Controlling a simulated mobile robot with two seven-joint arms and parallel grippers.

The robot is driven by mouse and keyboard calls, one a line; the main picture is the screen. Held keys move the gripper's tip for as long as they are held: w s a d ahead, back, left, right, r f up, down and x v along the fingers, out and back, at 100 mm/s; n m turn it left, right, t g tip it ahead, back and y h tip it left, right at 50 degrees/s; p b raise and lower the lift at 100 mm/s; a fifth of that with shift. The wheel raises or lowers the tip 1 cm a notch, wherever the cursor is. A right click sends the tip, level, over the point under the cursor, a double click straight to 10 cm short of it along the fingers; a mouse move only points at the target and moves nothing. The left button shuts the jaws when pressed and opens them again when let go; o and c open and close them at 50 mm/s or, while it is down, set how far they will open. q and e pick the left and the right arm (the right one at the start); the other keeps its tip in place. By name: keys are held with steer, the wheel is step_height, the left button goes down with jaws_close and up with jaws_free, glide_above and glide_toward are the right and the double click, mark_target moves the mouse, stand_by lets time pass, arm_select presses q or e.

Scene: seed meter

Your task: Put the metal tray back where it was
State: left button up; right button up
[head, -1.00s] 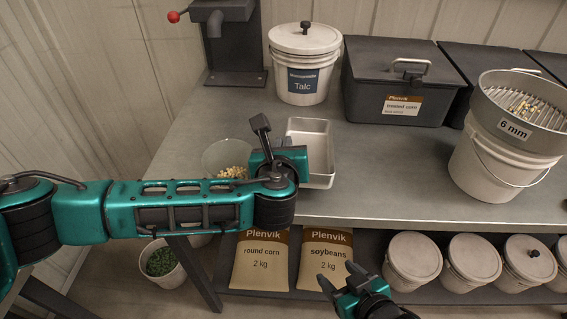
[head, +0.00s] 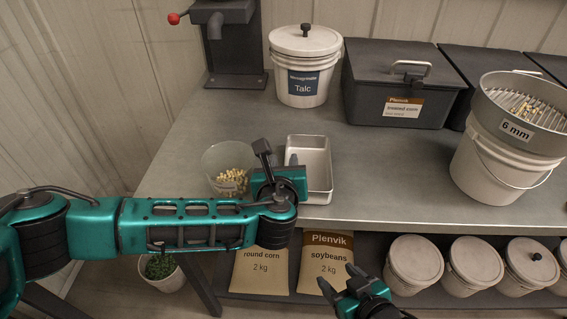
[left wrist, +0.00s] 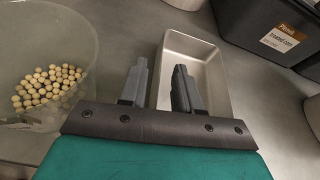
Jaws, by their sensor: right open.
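The metal tray (head: 320,155) is a silver rectangular pan, empty where I can see into it, near the table's front edge. It also shows in the left wrist view (left wrist: 205,85). My left gripper (head: 280,160) is at the tray's left long side. I cannot tell whether the tray's underside touches the table. My right gripper (head: 340,285) is open and empty, low in front of the table.
A clear bowl of pale round seeds (head: 230,165) stands close left of the tray. Behind are a Talc bucket (head: 304,70) and a dark lidded bin (head: 400,80). A 6 mm sieve (head: 515,105) sits on a bucket at right. The tabletop right of the tray is clear.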

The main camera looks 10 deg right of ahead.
arm_select(q)
steer(key=p+v, duration=0.1)
steer(key=v, duration=1.1)
stand_by(0.4)
